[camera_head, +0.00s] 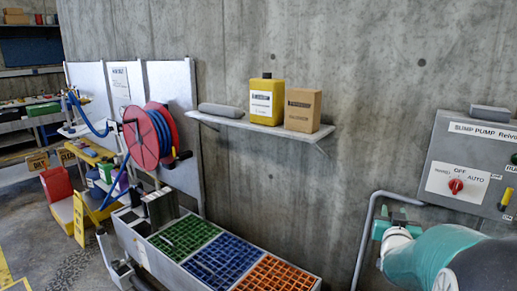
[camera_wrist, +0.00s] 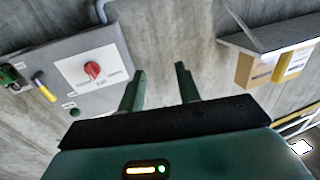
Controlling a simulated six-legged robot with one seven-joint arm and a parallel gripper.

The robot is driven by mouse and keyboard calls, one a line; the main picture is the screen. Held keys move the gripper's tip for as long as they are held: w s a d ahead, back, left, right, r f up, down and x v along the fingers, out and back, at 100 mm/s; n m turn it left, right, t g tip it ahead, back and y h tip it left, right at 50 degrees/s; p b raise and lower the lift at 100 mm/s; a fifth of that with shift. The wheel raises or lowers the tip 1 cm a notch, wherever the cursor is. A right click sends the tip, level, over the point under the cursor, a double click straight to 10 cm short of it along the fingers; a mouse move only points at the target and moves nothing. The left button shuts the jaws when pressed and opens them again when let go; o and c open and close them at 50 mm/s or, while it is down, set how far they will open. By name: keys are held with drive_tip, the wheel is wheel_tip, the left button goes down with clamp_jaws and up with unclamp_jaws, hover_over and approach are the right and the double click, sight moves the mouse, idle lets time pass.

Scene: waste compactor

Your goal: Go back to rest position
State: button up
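My gripper (camera_wrist: 160,70) is open, with two dark green fingers apart and only grey wall seen between them in the wrist view. My teal arm enters the head view at the lower right, with the gripper (camera_head: 388,222) just left of the sump pump control box (camera_head: 440,150). The box carries a red rotary knob (camera_head: 456,186) on a white plate with OFF and AUTO marks. In the wrist view the knob (camera_wrist: 92,69) is left of my fingers and not touched by them. A yellow-handled lever (camera_head: 506,198) is on the box's right side.
A wall shelf (camera_head: 262,126) holds a yellow canister (camera_head: 266,102), a cardboard box (camera_head: 302,110) and a grey object. Below is a bin with green, blue and orange grids (camera_head: 208,254). A red hose reel (camera_head: 147,137) hangs left. A grey pipe (camera_head: 367,240) runs beside the gripper.

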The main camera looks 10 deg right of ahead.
drive_tip(key=s+a+n+g+y, duration=0.15)
drive_tip(key=a+y, duration=0.35)
drive_tip(key=a, duration=0.9)
drive_tip(key=s+a+f+n+g+y, duration=0.2)
drive_tip(key=s+a+n+g+y, duration=0.3)
drive_tip(key=s+a, duration=1.4)
drive_tip(key=shift+s+a+f+g, duration=0.35)
drive_tip(key=shift+a+g, duration=0.45)
drive_tip(key=shift+g, duration=0.45)
